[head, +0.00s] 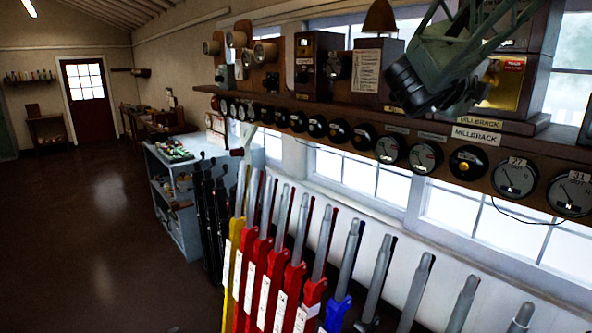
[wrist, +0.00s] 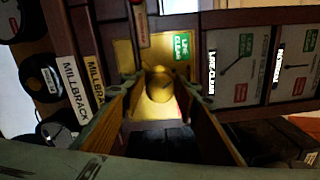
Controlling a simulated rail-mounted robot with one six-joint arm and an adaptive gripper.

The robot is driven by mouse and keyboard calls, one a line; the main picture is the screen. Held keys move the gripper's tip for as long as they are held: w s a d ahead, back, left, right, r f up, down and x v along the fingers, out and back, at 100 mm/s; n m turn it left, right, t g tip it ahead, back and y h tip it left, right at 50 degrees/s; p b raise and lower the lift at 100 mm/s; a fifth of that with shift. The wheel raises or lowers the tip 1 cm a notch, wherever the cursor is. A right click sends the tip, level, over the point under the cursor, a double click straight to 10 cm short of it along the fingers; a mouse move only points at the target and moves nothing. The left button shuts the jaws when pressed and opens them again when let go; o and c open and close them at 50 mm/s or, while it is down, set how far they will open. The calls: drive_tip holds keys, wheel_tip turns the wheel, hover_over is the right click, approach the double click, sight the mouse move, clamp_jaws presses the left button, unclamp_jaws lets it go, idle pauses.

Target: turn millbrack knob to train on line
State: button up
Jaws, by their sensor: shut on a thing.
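The Millbrack instrument (head: 513,121) stands on the shelf at the right of the head view, a wooden case with a brass front plate (head: 505,86) and a red label. In the wrist view, its rounded brass knob (wrist: 160,82) sits in front of the brass plate, with a green line clear label (wrist: 181,46) beside it. My gripper (wrist: 160,92) has one finger on each side of the knob and is shut on it. In the head view my arm comes down from the top right and hides the knob. The direction in which the knob points is unclear.
A Millbrack nameplate (head: 477,135) is on the shelf edge above round dials (head: 514,177). Other wooden instruments (head: 378,78) stand to the left on the shelf. Several levers (head: 300,240) rise below. In the wrist view, a neighbouring indicator face (wrist: 236,62) is close on the right.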

drive_tip(key=shift+f+m+b, duration=0.1)
drive_tip(key=shift+m+b, duration=0.9)
drive_tip(key=shift+b, duration=0.95)
drive_tip(key=m+b, duration=0.1)
drive_tip(key=b, duration=0.2)
drive_tip(key=shift+m, duration=0.4)
drive_tip(key=shift+b, duration=0.45)
drive_tip(key=shift+m+b, duration=0.6)
drive_tip(key=shift+b, duration=0.35)
drive_tip(key=shift+m+b, duration=1.5)
drive_tip(key=shift+b, duration=1.1)
drive_tip(key=shift+m+b, duration=0.9)
drive_tip(key=shift+b, duration=0.6)
drive_tip(key=m+b, duration=0.2)
drive_tip(key=b, duration=0.1)
